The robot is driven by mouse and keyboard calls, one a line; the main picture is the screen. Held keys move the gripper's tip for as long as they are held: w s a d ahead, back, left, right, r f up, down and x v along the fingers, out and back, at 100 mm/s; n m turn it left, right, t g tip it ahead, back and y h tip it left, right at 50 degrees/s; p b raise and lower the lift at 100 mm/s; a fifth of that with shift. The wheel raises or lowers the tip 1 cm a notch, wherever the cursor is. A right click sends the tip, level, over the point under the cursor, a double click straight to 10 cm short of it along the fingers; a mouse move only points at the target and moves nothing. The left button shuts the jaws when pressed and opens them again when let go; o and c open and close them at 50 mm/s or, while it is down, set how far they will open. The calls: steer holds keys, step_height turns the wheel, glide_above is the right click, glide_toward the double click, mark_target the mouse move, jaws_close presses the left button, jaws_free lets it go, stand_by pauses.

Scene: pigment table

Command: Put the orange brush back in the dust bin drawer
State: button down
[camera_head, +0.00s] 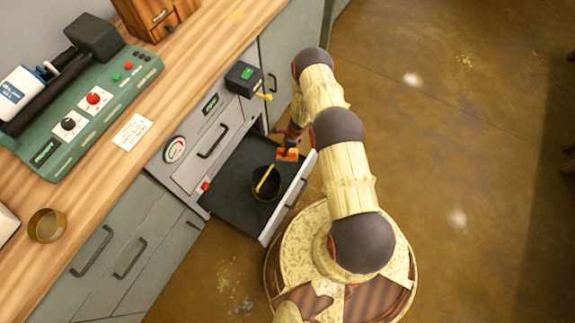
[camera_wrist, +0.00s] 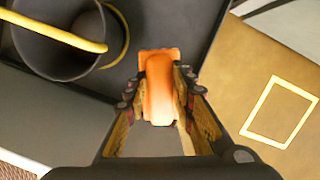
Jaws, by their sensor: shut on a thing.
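The orange brush (camera_head: 288,154) shows as a small orange block at the end of my arm in the head view. It also shows in the wrist view (camera_wrist: 159,88), held between the two fingers. My gripper (camera_wrist: 160,108) is shut on it; in the head view the gripper is mostly hidden behind my arm. The dust bin drawer (camera_head: 232,189) is pulled open, with a dark floor and a light grey front. The brush appears over the drawer's right part, near its front; its height above the floor is hard to tell.
A dark round cup (camera_head: 267,190) with a yellow rod stands in the drawer; it also shows left of the brush in the wrist view (camera_wrist: 60,50). A wooden counter (camera_head: 105,180) bears a green machine (camera_head: 95,100) and a brass ring (camera_head: 47,225). Open brown floor lies right.

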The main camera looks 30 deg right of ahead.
mark_target(290, 151)
steer(key=b+x, duration=0.1)
steer(key=x, duration=0.2)
steer(key=d+b+x, duration=0.1)
steer(key=b+x, duration=0.1)
steer(key=x, duration=0.1)
steer(key=s+d+b+x, duration=0.1)
steer(key=x, duration=0.3)
steer(key=shift+f, duration=0.4)
steer(key=shift+s+f, duration=0.1)
steer(key=shift+f, duration=0.05)
steer(key=c, duration=1.5)
jaws_free()
steer(key=p+v, duration=0.4)
steer(key=v, duration=0.8)
steer(key=shift+s, duration=0.15)
